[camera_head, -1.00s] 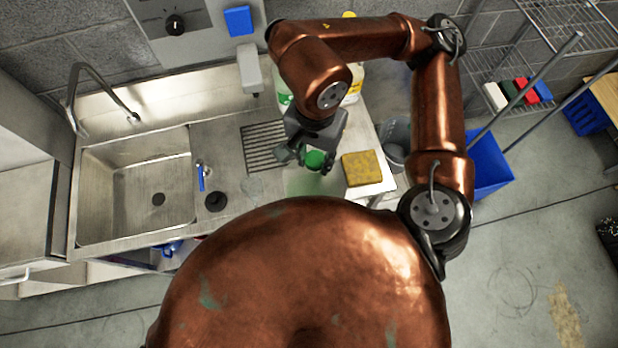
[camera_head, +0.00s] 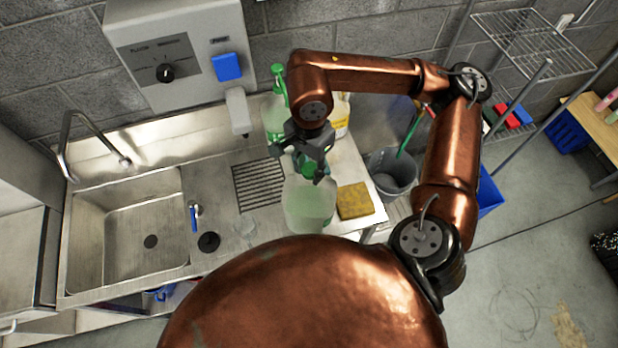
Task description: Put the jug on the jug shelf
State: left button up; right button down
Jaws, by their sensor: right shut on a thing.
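A translucent jug (camera_head: 308,207) with pale green liquid and a green top is at the right end of the steel counter (camera_head: 222,222). My right gripper (camera_head: 310,174) is shut on the jug at its green top, from above. The fingers partly cover the cap and handle. I cannot tell whether the jug's base touches the counter. A wire rack (camera_head: 532,42) stands at the upper right; I cannot tell if it is the jug shelf. My left gripper is out of view.
A yellow sponge (camera_head: 354,201) lies just right of the jug. A green-topped spray bottle (camera_head: 274,112) and a yellow-labelled container (camera_head: 341,122) stand behind my gripper. A grey bucket (camera_head: 394,172) is right of the counter; a sink (camera_head: 130,225) is left.

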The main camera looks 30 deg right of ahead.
jog(key=w+f, duration=0.1)
jog(key=w+d+f, duration=0.1)
jog(key=w+f+p, duration=0.1)
jog(key=f, duration=0.1)
jog(key=shift+d, duration=0.4)
notch_tip(320, 180, down, 3)
jog(key=shift+w+d+r+p, duration=0.1)
jog(key=shift+w+d+p, duration=0.05)
jog(key=shift+p, duration=0.55)
jog(key=shift+f, duration=0.4)
jog(key=shift+f, duration=0.15)
jog(key=c, duration=1.5)
grip_release()
jog(key=shift+o, duration=0.2)
